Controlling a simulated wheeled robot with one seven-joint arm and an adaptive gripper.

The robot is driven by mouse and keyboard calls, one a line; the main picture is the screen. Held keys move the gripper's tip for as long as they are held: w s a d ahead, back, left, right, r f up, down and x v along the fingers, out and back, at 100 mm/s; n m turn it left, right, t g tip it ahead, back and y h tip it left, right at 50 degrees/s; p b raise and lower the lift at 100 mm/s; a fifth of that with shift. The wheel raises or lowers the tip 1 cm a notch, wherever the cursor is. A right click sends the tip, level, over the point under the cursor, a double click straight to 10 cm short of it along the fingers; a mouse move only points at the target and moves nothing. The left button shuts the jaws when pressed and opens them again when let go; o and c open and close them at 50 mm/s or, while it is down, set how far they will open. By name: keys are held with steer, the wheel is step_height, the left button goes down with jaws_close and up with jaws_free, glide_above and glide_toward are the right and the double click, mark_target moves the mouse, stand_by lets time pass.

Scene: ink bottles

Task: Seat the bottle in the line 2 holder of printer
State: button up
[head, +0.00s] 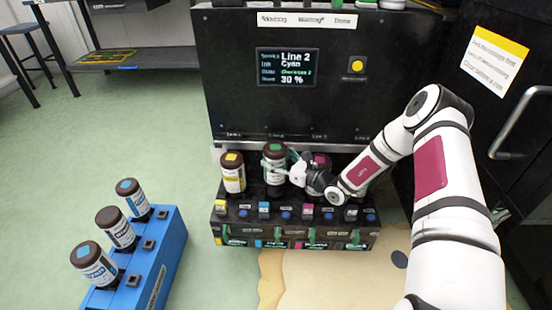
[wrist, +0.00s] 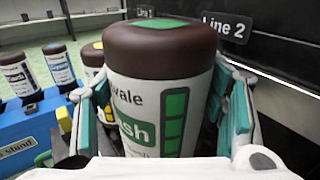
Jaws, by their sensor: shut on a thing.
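My gripper (head: 291,168) is shut on a bottle with a brown cap, a green cap mark and a green-and-white label. This green bottle (head: 274,152) is upright over the second position of the printer's holder row (head: 290,232). In the wrist view the teal-padded fingers flank the green bottle (wrist: 160,90), with the Line 2 sign (wrist: 225,28) behind it to the right. Its base is hidden there, so I cannot tell whether it rests in the holder. The printer (head: 225,80) screen (head: 287,67) reads Line 2, Cyan, 30 %.
A yellow-marked bottle (head: 232,172) stands left of the held one, and a magenta-marked bottle (head: 321,160) stands right, partly behind my gripper. A blue stand (head: 150,265) at lower left holds three blue-marked bottles (head: 120,229). Open floor lies between stand and printer.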

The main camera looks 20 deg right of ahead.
steer(key=shift+f+b, duration=0.3)
steer(key=shift+f, duration=2)
stand_by(0.5)
steer(key=o, duration=1.7)
steer(key=shift+c, duration=0.2)
steer(key=shift+f, duration=0.1)
